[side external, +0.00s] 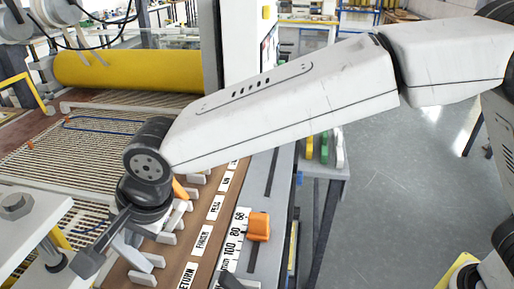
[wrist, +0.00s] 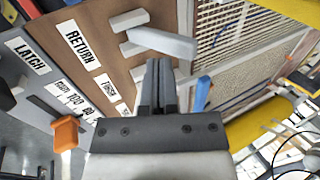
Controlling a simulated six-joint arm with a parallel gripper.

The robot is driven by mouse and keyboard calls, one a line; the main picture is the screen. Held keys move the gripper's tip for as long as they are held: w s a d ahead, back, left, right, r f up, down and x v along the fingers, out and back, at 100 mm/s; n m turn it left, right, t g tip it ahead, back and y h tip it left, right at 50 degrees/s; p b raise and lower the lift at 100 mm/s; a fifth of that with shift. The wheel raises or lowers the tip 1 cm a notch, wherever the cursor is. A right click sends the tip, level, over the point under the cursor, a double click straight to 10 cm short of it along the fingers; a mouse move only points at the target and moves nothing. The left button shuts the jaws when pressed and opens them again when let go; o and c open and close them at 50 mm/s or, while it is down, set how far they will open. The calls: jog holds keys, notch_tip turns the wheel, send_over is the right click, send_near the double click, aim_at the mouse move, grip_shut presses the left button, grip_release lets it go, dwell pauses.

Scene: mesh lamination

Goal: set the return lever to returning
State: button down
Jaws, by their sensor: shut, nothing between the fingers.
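The RETURN label (wrist: 80,45) is on the brown panel in the wrist view; it also shows at the bottom of the side view (side external: 186,276). Pale grey lever bars stand beside the labels: a short one (wrist: 128,20) and a longer one (wrist: 162,42). I cannot tell for sure which belongs to RETURN, nor its setting. My gripper (wrist: 158,64) is shut and empty. Its fingertips are just below the longer bar in the wrist view; contact cannot be told. In the side view my wrist hides part of the lever row, and the fingertips are not clear.
An orange slider knob (side external: 258,226) stands on the numbered scale, right of the brown panel. A blue handle (wrist: 203,92) is close right of my fingers. The mesh bed (side external: 85,150) and yellow roller (side external: 130,72) lie beyond.

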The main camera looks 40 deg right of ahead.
aim_at(140, 258)
jog(key=shift+w+a+f, duration=0.1)
jog(key=shift+w+a, duration=0.7)
jog(key=shift+a, duration=0.05)
jog(key=shift+w, duration=0.1)
notch_tip(140, 258, up, 12)
jog(key=s, duration=0.1)
jog(key=shift+d, duration=0.4)
dwell(0.9)
jog(key=shift+d+f, duration=0.1)
